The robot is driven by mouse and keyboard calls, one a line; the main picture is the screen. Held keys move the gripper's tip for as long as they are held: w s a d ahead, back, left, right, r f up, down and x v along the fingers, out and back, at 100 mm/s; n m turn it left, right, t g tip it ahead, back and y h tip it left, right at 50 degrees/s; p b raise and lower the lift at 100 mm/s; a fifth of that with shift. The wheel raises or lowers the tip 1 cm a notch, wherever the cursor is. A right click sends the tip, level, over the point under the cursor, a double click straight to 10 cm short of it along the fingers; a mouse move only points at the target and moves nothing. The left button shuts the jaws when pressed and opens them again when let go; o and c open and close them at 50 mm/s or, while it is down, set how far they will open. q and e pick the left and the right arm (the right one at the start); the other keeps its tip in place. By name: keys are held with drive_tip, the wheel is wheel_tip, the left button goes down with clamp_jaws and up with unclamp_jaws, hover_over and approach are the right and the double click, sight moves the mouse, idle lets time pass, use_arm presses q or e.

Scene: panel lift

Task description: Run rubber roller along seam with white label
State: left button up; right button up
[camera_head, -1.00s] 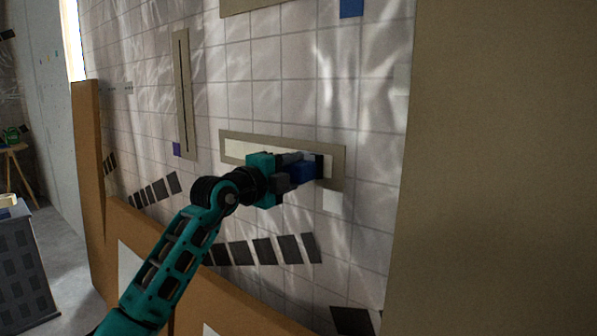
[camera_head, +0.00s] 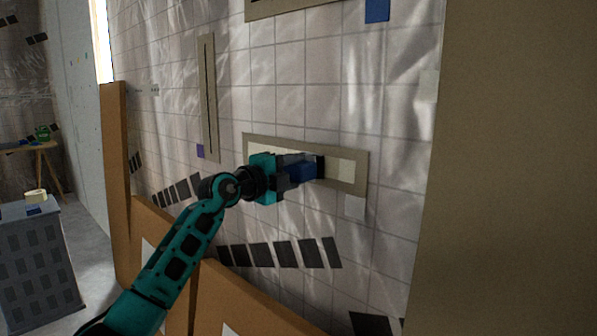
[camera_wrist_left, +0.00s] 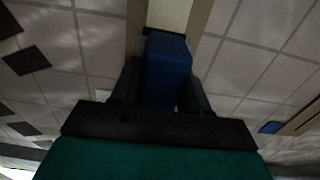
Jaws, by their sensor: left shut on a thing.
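The horizontal seam (camera_head: 339,169) is a cream strip in a beige frame on the tiled wall, with a white label (camera_head: 355,206) below its right end. My left gripper (camera_head: 297,171) is shut on the blue roller handle (camera_head: 303,172), in front of the seam. The dark roller end (camera_head: 320,166) is over the strip; I cannot tell whether it touches. The gripper and roller hide part of the strip. The blue body also shows between the fingers in the left wrist view (camera_wrist_left: 166,70), with the strip (camera_wrist_left: 168,14) beyond it. My right gripper is not in view.
A vertical seam (camera_head: 208,100) with a purple label (camera_head: 200,151) is to the left. Another framed panel (camera_head: 290,8) with a blue label (camera_head: 377,10) is above. Brown boards (camera_head: 240,290) stand low before the wall. A grey cabinet (camera_head: 38,265) is at far left.

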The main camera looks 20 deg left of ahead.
use_arm(q)
drive_tip(key=shift+w+a+b, duration=0.6)
drive_tip(key=shift+w+a, duration=1.9)
drive_tip(key=shift+a, duration=4.15)
drive_tip(key=s+d+p, duration=0.1)
drive_tip(key=d+p, duration=0.2)
drive_tip(key=p, duration=0.2)
drive_tip(key=s+d+p, duration=0.1)
drive_tip(key=d+p, duration=0.2)
drive_tip(key=p, duration=0.2)
drive_tip(key=s+d+p, duration=0.1)
drive_tip(key=d+p, duration=0.2)
drive_tip(key=p, duration=0.2)
drive_tip(key=shift+s+d+r+p, duration=0.25)
drive_tip(key=shift+d+r+p, duration=0.05)
drive_tip(key=shift+d+p, duration=0.05)
drive_tip(key=shift+s+d+f+p, duration=0.15)
drive_tip(key=shift+d+p, duration=0.15)
drive_tip(key=shift+d, duration=0.05)
